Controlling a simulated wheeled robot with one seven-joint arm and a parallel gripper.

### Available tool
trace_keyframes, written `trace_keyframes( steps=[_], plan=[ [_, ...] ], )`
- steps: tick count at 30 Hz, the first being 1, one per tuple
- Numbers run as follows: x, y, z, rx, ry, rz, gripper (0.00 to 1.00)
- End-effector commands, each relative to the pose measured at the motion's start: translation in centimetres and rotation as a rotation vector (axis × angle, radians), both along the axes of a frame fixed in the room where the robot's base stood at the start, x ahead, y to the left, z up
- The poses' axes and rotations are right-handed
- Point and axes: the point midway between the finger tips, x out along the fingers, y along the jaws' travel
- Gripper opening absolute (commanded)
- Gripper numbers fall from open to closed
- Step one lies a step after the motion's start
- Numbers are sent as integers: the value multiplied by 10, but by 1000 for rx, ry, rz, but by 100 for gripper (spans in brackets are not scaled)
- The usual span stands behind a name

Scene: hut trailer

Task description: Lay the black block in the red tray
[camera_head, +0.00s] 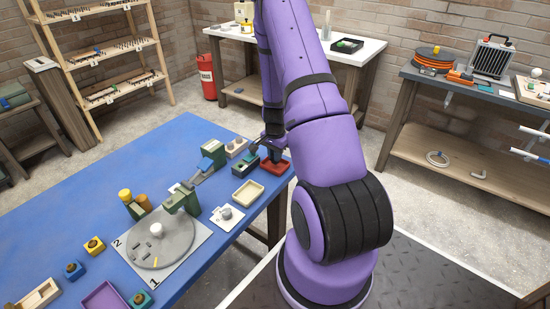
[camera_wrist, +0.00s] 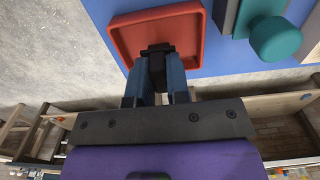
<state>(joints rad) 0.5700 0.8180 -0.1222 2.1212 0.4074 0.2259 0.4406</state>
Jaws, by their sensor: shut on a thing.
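The red tray (camera_head: 275,168) lies near the far right corner of the blue table; it also shows at the top of the wrist view (camera_wrist: 122,42), with its floor bare where visible. My gripper (camera_wrist: 156,82) is shut on the black block (camera_wrist: 158,60), whose end sticks out past the fingertips. In the wrist view the block overlaps the near rim and inside of the tray. I cannot tell whether it touches the tray. In the head view my gripper (camera_head: 267,143) is small and dark just above the tray, and the block cannot be made out there.
A dark block with a teal knob (camera_wrist: 277,40) stands close beside the tray. A cream tray (camera_head: 248,193), a holed block (camera_head: 236,147) and a green device (camera_head: 208,160) are nearby. A grey turntable (camera_head: 162,245) stands farther left. The table edge is close to the tray.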

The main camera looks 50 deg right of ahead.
Motion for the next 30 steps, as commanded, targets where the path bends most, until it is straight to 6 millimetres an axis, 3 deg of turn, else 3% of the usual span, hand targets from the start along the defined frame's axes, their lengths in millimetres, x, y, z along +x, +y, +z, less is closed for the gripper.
trace_keyframes(
  steps=[3,15,16,18,30],
  plan=[
    [0,0,-15,0,0,0,0],
    [0,0,-19,-1,-1,0,0],
    [0,0,-18,-2,-2,1,23],
    [0,0,-18,-2,-2,1,39],
    [1,0,-13,-2,-2,1,42]
  ],
)
